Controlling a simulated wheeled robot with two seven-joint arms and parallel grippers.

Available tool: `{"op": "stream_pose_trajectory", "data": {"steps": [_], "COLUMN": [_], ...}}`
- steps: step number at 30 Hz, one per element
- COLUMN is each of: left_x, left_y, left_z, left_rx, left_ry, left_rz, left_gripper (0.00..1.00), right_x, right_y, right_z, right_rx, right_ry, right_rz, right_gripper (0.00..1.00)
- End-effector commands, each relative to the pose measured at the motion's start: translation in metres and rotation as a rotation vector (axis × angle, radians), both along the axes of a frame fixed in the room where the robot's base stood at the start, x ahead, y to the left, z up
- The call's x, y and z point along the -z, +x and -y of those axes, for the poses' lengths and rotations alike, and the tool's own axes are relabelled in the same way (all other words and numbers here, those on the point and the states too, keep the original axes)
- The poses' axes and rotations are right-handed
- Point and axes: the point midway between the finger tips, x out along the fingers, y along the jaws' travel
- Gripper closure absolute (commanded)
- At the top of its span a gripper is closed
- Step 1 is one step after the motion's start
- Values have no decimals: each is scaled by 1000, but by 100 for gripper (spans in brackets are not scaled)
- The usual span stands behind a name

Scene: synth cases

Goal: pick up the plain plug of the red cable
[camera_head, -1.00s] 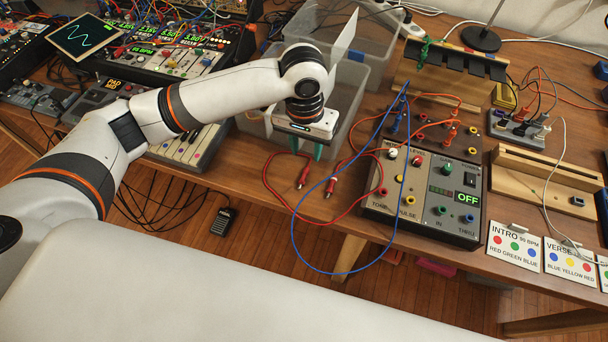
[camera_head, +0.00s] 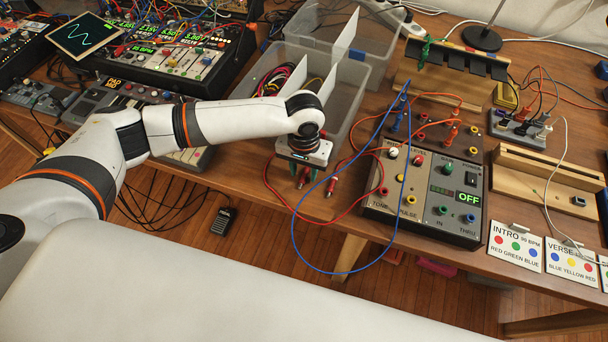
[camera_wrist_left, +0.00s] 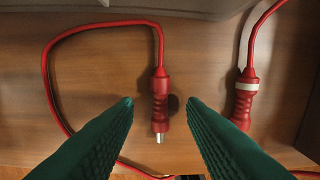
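The red cable (camera_wrist_left: 52,80) lies on the wooden table and has two red plugs. The plain plug (camera_wrist_left: 159,97) has no band and sits between my open left fingers in the left wrist view. The other plug (camera_wrist_left: 242,98) has a white band and lies to the right, outside the fingers; it also shows in the head view (camera_head: 331,186). My left gripper (camera_head: 302,180) points down over the plain plug, which it mostly hides in the head view. Its green fingers (camera_wrist_left: 161,101) are apart, with a gap on each side of the plug. My right gripper is not in view.
A grey control box (camera_head: 425,195) stands right of the plugs, with a blue cable (camera_head: 292,225) looping past the table's front edge. Clear bins (camera_head: 350,90) stand behind the gripper. Cards (camera_head: 516,245) lie at the right front.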

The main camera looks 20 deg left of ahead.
Motion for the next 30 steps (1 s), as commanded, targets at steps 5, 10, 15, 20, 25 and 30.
{"op": "stream_pose_trajectory", "data": {"steps": [5, 10, 15, 20, 25, 30], "left_x": [8, 7, 7, 7, 7, -2], "left_y": [0, 0, 0, 0, 0, 0], "left_z": [0, 0, 0, 0, 0, 0], "left_rx": [1, 1, 1, 1, 1, 1], "left_ry": [0, 0, 0, 0, 0, -2], "left_rz": [1, 1, 1, 1, 1, 2], "left_gripper": [62, 67, 95, 100, 100, 100], "right_x": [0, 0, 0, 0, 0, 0], "right_y": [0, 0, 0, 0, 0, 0], "right_z": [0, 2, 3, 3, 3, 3], "right_rx": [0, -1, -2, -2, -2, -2], "right_ry": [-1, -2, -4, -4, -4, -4], "right_rz": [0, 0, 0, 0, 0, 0], "right_gripper": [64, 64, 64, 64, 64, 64]}}
